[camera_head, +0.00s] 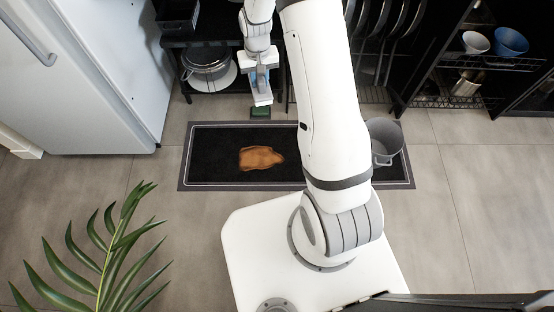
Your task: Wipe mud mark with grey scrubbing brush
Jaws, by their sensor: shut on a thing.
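The mud mark (261,158) is an orange-brown patch on the black mat, left of my arm. My gripper (262,98) points down above the far edge of the mat, beyond the mud mark and apart from it. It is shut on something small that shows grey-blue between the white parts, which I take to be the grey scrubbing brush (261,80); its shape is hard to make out. A small dark green block (260,113) shows just below the fingertips. I cannot tell whether it touches them.
The black mat (215,180) has a grey border. A grey bucket (384,140) stands on its right part, beside my arm. A pot (207,66) sits on the shelf at the back left. A white fridge (95,65) stands left, a plant (105,255) at front left. Floor at right is clear.

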